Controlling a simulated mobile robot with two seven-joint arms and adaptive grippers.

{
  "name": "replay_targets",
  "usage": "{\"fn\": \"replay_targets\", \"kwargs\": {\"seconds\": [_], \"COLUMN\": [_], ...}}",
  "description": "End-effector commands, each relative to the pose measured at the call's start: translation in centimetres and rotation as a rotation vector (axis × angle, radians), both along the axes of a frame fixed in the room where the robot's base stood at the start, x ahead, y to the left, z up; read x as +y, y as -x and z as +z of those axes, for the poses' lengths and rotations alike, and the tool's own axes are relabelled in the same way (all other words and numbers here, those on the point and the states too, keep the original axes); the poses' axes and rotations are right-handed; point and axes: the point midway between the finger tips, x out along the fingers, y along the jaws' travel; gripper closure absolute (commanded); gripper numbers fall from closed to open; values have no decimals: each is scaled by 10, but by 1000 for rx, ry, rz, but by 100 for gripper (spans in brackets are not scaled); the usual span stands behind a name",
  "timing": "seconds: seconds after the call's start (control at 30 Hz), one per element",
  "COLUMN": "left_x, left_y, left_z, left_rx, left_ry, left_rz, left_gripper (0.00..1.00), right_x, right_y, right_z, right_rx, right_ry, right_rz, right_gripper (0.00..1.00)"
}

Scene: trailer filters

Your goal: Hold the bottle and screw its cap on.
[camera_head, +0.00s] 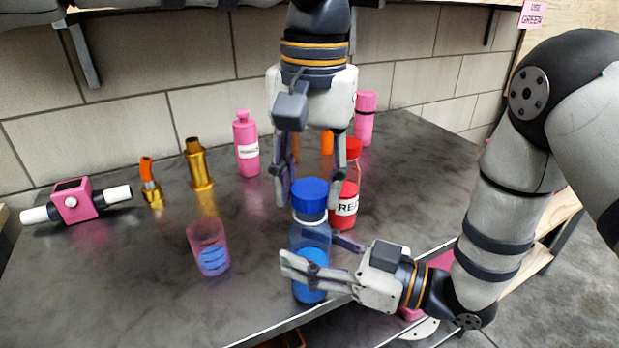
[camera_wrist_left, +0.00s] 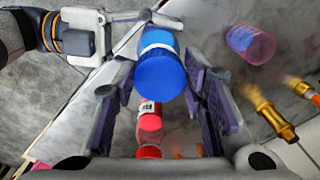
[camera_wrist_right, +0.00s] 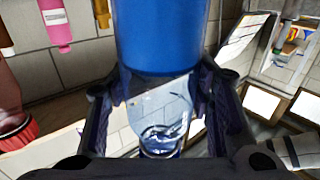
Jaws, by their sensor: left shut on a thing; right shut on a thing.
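The bottle (camera_head: 309,284) stands upright near the table's front edge, clear in the middle with a blue lower part. Its blue cap (camera_head: 309,193) is at the top, with a white band just below it. I cannot tell how far it is threaded. My left gripper (camera_head: 309,203) comes down from above and is shut on the cap, which shows between its fingers in the left wrist view (camera_wrist_left: 162,76). My right gripper (camera_head: 318,252) reaches in from the right and is shut around the bottle. The right wrist view shows the blue lower part (camera_wrist_right: 160,35) close up, upside down.
A red-capped bottle (camera_head: 343,208) stands close behind. A pink cup (camera_head: 208,248) with blue inside stands to the left. Further back are a pink bottle (camera_head: 247,145), a brass fitting (camera_head: 198,166) and a pink device (camera_head: 75,201). The left front table is clear.

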Motion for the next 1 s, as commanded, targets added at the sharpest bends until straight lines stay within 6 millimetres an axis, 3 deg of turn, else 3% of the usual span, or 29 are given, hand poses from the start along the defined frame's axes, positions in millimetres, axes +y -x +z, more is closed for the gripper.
{"fn": "replay_targets", "kwargs": {"seconds": [0.8,0.87,1.0], "left_x": [0,0,1], "left_y": [0,0,1], "left_z": [-11,-12,-14], "left_rx": [0,3,8], "left_ry": [-1,-1,4], "left_rz": [-12,-86,-515], "left_gripper": [72,72,72], "right_x": [0,0,0], "right_y": [0,0,0], "right_z": [1,1,0], "right_rx": [-2,-1,-1], "right_ry": [-1,0,0], "right_rz": [0,0,0], "right_gripper": [100,100,100]}}
